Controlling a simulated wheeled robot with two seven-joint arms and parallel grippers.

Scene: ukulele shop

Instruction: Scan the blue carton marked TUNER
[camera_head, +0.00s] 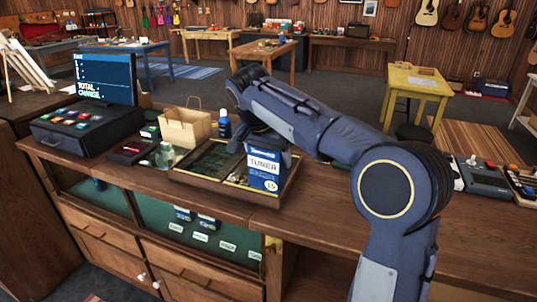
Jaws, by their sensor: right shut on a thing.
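The blue carton marked TUNER (264,170), with a white label band and the number 15, stands upright at the right end of a shallow wooden tray (207,183) on the counter. My right arm reaches in from the right, and my right gripper (264,148) is at the top of the carton, shut on it. The fingertips are mostly hidden. I cannot tell whether the carton touches the tray. A till (75,127) with a lit screen (104,78) reading TOTAL stands at the left. My left gripper is not in view.
The counter right of the tray is bare up to a grey device (485,177). Small cartons lie in the glass-fronted case below.

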